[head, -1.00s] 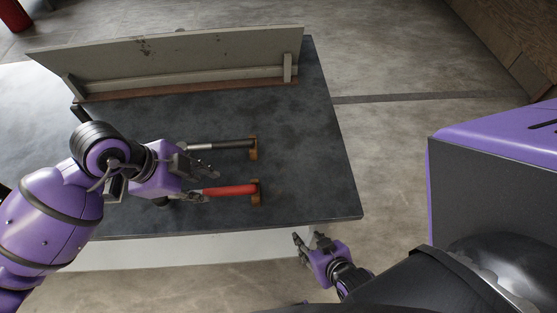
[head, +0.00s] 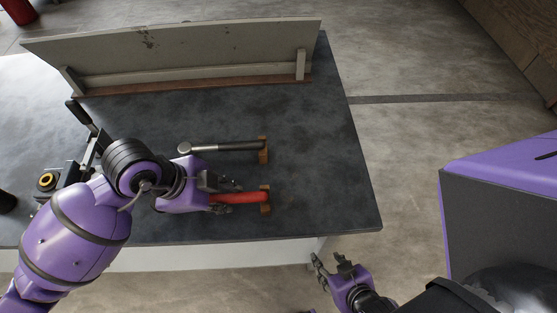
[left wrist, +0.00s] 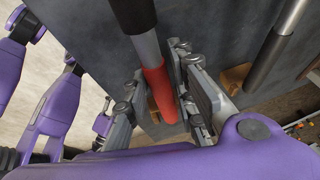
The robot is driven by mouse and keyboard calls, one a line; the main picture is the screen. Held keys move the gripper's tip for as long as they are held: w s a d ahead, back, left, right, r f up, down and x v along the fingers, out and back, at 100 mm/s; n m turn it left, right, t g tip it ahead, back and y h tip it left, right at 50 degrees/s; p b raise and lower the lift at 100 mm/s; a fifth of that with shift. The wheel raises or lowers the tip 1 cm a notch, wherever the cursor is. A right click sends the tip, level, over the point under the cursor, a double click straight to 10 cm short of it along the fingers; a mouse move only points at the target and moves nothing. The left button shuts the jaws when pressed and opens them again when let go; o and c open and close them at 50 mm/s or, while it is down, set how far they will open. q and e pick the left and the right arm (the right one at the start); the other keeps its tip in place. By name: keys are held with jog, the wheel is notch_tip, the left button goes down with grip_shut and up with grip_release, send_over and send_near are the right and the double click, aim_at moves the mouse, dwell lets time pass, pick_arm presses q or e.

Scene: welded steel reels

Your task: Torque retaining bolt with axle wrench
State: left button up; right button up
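A red-handled tool (head: 240,197) lies on the dark tabletop, its right end on a small wooden block (head: 265,208). A second tool with a steel shaft and black handle (head: 225,147) lies behind it, parallel. My left gripper (head: 234,197) is at the red handle with its fingers open. In the left wrist view the red handle (left wrist: 160,92) runs between the fingers (left wrist: 158,68), with a gap visible on the left side. My right gripper (head: 330,264) is open and empty, off the table's front edge. I cannot make out a retaining bolt.
A long grey panel (head: 180,52) stands along the table's back. A dark fixture with a brass ring (head: 46,181) stands at the left, partly behind my left arm. The tabletop right of the tools (head: 320,160) is clear.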

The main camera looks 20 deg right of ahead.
pick_arm(q)
grip_shut()
pick_arm(e)
jog(key=shift+f, duration=0.1)
pick_arm(q)
jog(key=shift+r, duration=0.1)
